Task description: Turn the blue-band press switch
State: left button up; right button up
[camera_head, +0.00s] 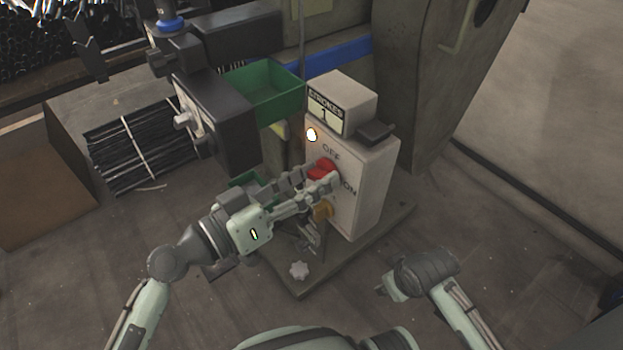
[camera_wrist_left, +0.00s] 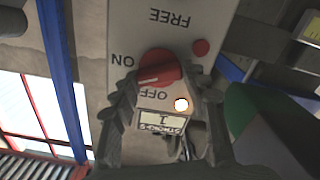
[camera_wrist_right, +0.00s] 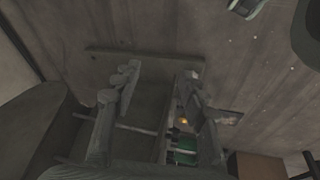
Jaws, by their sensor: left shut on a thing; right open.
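The press switch is a red knob (camera_head: 321,169) on the front of a white control box (camera_head: 368,195), below the word OFF and beside ON. A blue band (camera_head: 340,55) runs behind the box. My left gripper (camera_head: 328,181) is shut on the knob, its fingers partly hiding it. In the left wrist view the red knob (camera_wrist_left: 158,67) sits between the fingertips, its white mark on the side between ON and OFF. FREE is printed on the far side. The lamp (camera_head: 311,134) glows. My right gripper (camera_wrist_right: 158,82) is open and empty, away from the box.
A counter (camera_head: 325,112) reading 1 tops the box. A green bin (camera_head: 265,88) and dark press head (camera_head: 215,115) stand left of it. A yellow-orange part (camera_head: 322,209) sits below the knob. Floor on the right is clear.

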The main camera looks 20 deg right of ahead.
pick_arm(q)
jog(key=shift+n, duration=0.9)
jog(key=n, duration=0.2)
jog(key=shift+w+n, duration=0.1)
jog(key=shift+n, duration=1.2)
jog(key=shift+n+p, duration=0.5)
jog(key=shift+n, duration=1.3)
jog(key=shift+n+p, duration=0.5)
jog(key=shift+n, duration=0.4)
jog(key=shift+f+n, duration=0.1)
jog(key=shift+n, duration=0.6)
pick_arm(e)
jog(key=shift+w+a+f, duration=0.1)
jog(key=shift+w+f, duration=0.15)
jog(key=shift+f, duration=1)
jog(key=shift+w+a+f, duration=0.1)
jog(key=shift+w+f, duration=0.1)
jog(key=shift+f, duration=1.1)
jog(key=shift+s+d+f, duration=0.1)
jog(key=shift+s+d, duration=0.05)
jog(key=shift+s, duration=0.05)
